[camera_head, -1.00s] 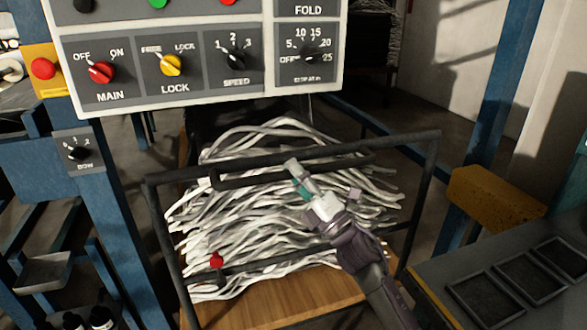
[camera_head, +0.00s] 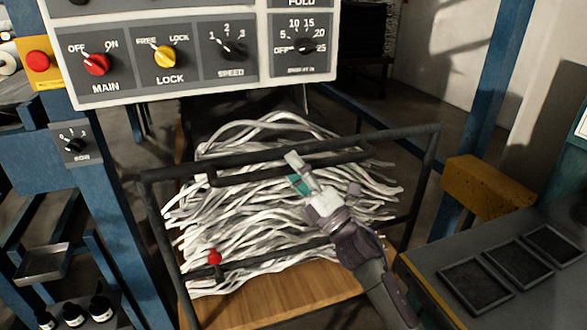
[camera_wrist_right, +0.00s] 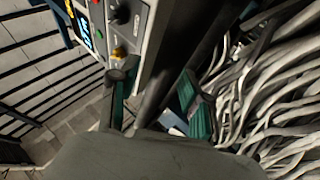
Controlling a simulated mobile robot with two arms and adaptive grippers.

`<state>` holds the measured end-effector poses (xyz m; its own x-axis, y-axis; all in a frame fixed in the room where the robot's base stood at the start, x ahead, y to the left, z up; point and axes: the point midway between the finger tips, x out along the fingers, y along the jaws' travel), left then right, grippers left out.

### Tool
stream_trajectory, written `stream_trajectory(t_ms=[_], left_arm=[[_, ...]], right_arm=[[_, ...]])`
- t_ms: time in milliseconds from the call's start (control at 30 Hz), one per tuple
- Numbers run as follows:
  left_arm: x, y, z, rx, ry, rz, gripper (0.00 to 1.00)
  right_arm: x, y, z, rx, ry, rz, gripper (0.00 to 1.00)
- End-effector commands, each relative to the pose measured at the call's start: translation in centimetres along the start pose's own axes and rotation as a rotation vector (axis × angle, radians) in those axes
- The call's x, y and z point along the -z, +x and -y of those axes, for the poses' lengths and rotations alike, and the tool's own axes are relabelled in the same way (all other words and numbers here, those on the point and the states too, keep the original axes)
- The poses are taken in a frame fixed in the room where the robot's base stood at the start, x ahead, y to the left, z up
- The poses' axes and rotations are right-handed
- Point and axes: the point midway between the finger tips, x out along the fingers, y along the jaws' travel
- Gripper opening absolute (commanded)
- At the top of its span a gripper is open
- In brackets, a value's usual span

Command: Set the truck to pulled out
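The truck has a dark tubular frame (camera_head: 424,185), a wooden deck (camera_head: 275,300) and a load of tangled white strips (camera_head: 250,225). A looped handle bar (camera_head: 232,178) runs along the top of the frame. It stands below the control panel. My right gripper (camera_head: 296,172) is at this handle bar, reaching in from the lower right. In the right wrist view its two green-padded fingers (camera_wrist_right: 158,104) are spread apart, with a dark bar (camera_wrist_right: 172,75) between them. I cannot tell whether they touch it. My left gripper is not in view.
The control panel (camera_head: 205,82) with several knobs hangs above the truck. A blue post (camera_head: 100,215) stands close on the left, with a small dial box on it. A yellow block (camera_head: 485,187) and a grey bench (camera_head: 440,285) with dark trays are on the right.

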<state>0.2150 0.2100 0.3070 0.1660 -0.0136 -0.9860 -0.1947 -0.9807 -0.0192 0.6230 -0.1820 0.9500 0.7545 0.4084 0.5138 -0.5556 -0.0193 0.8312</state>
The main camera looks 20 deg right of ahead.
Motion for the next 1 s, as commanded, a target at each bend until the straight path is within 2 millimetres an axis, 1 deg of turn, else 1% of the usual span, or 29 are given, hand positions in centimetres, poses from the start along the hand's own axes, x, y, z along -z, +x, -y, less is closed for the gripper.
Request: stream_trajectory(t_ms=[167, 267, 367, 600, 700, 833, 1000], left_arm=[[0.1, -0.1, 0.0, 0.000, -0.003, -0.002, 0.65], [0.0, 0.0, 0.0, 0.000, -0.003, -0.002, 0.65], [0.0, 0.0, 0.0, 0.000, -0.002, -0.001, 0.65], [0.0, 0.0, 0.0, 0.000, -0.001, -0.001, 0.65], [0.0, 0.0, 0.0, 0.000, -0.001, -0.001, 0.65], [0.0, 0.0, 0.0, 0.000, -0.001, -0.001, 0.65], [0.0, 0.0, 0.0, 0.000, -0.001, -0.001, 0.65]], right_arm=[[0.0, -0.3, 0.1, 0.001, 0.000, 0.000, 0.47], [0.0, -1.2, 0.1, 0.002, 0.001, 0.001, 0.47], [0.1, -3.0, 0.2, 0.005, 0.001, 0.000, 0.47], [0.1, -8.2, 0.2, 0.004, 0.001, 0.001, 0.47], [0.1, -9.9, 0.1, 0.003, 0.002, 0.001, 0.47], [0.0, -11.4, 0.1, 0.001, 0.000, 0.000, 0.47], [0.0, -12.0, 0.0, 0.000, 0.000, 0.000, 0.47]])
